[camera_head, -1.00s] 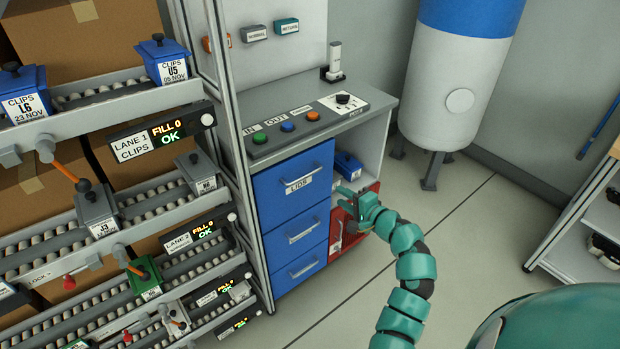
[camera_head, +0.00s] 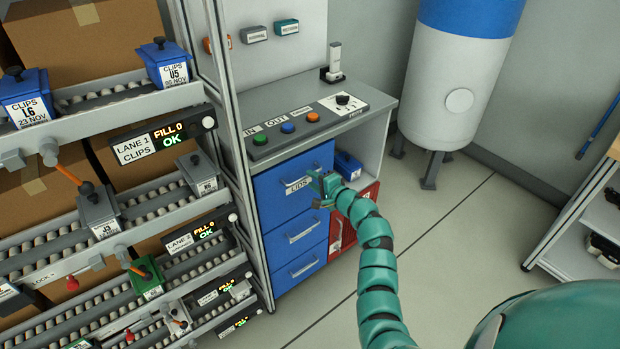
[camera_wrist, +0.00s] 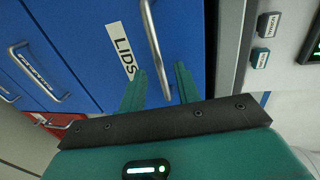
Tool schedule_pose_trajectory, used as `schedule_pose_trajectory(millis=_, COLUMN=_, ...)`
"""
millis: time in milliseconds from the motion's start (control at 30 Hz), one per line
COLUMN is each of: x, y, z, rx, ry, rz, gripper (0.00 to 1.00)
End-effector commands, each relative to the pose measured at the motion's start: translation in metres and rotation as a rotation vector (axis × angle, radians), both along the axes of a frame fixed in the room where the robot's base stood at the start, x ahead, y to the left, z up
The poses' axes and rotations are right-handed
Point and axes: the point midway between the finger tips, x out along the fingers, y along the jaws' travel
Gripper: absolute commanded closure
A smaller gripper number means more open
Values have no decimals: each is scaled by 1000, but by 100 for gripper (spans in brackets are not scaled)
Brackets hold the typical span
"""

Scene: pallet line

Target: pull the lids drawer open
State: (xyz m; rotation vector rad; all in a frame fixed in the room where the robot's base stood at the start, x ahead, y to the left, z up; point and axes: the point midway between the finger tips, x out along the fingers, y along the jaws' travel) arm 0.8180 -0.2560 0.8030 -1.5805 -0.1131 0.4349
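The lids drawer (camera_head: 280,189) is the top blue drawer of the cabinet, shut, with a silver bar handle (camera_head: 299,180) and a white LIDS label. My gripper (camera_head: 322,188) is just in front of the drawer's right part, near the handle. In the wrist view the handle (camera_wrist: 155,45) runs down between the lines of my two green fingers (camera_wrist: 160,88), which are spread apart with a gap. The LIDS label (camera_wrist: 124,49) shows left of the handle. Whether the fingers touch the handle cannot be told.
Two more blue drawers with handles (camera_head: 302,233) lie below. A red door (camera_head: 343,230) and a shelf with a blue box (camera_head: 347,165) are to the right. The countertop (camera_head: 290,95) carries a button panel. Roller lanes (camera_head: 160,210) stand left. The floor in front is free.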

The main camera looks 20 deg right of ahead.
Motion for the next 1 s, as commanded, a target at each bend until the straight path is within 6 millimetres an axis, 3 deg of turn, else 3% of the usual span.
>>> schedule_pose_trajectory(millis=300, x=20, y=7, z=-3, rx=-1, ry=-1, rz=0, gripper=68)
schedule_pose_trajectory(millis=667, x=21, y=7, z=-4, rx=-1, ry=-1, rz=-1, gripper=68)
schedule_pose_trajectory(millis=833, x=21, y=7, z=-4, rx=-1, ry=-1, rz=0, gripper=100)
schedule_pose_trajectory(millis=1000, x=21, y=7, z=-4, rx=-1, ry=0, rz=0, gripper=100)
